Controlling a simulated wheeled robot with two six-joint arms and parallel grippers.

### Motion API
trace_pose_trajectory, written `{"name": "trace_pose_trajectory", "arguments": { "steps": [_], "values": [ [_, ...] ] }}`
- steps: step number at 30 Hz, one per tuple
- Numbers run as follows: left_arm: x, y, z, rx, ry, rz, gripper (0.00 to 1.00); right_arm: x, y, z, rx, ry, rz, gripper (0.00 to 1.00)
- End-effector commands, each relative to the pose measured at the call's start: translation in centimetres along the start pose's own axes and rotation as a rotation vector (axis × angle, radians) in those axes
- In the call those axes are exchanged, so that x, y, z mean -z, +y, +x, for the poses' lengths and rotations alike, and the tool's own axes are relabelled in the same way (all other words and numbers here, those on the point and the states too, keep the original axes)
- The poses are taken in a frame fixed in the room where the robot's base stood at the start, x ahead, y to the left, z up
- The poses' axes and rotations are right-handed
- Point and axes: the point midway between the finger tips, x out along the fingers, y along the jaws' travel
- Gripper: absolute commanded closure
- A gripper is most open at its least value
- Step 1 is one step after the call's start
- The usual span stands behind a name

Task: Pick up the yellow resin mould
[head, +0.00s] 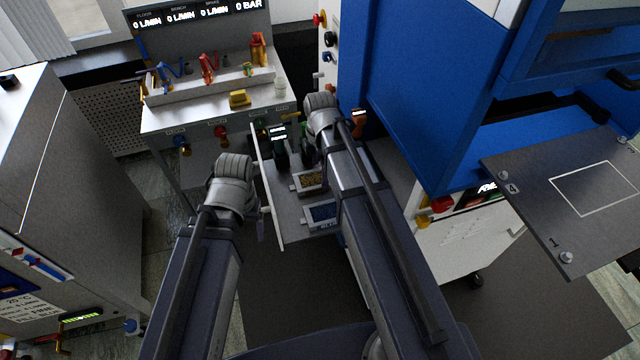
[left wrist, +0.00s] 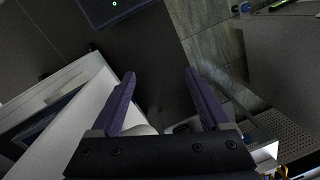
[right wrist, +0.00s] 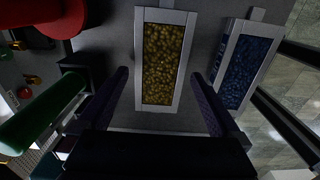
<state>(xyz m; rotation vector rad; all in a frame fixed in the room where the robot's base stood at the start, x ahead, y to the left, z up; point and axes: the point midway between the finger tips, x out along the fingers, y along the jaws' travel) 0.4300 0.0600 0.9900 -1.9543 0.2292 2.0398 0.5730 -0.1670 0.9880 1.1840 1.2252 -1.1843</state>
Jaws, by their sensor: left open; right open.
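The yellow resin mould (right wrist: 163,62) is a pale-rimmed rectangular tray filled with yellow granules. It lies in the open drawer and also shows in the head view (head: 309,181), partly beside my right arm. My right gripper (right wrist: 160,74) is open above it, with its fingers on either side of the mould in the picture and nothing between them gripped. In the head view the right fingers are hidden by my arm. My left gripper (left wrist: 160,73) is open and empty, pointing down beside the drawer.
A similar mould with blue granules (right wrist: 246,66) lies beside the yellow one. A green cylinder (right wrist: 40,120) and a red object (right wrist: 45,15) are near the right gripper. The drawer's pale side wall (head: 268,190) stands by the left gripper. A blue press (head: 410,80) rises at right.

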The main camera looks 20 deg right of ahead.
Motion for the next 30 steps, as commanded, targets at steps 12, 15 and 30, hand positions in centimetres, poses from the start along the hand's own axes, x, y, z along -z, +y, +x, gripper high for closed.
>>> {"name": "trace_pose_trajectory", "arguments": {
  "steps": [12, 15, 30],
  "values": [
    [0.1, 0.2, 2.2, 0.000, 0.000, -0.001, 0.20, 0.0, 0.0, 2.2, 0.000, 0.000, 0.000, 0.00],
    [0.1, 0.2, 2.2, 0.000, 0.000, -0.001, 0.20, 0.0, 0.0, 2.2, 0.000, 0.000, 0.000, 0.08],
    [0.1, 0.2, 2.2, 0.000, 0.000, -0.001, 0.20, 0.0, 0.0, 2.2, 0.000, 0.000, 0.000, 0.64]
  ]
}}
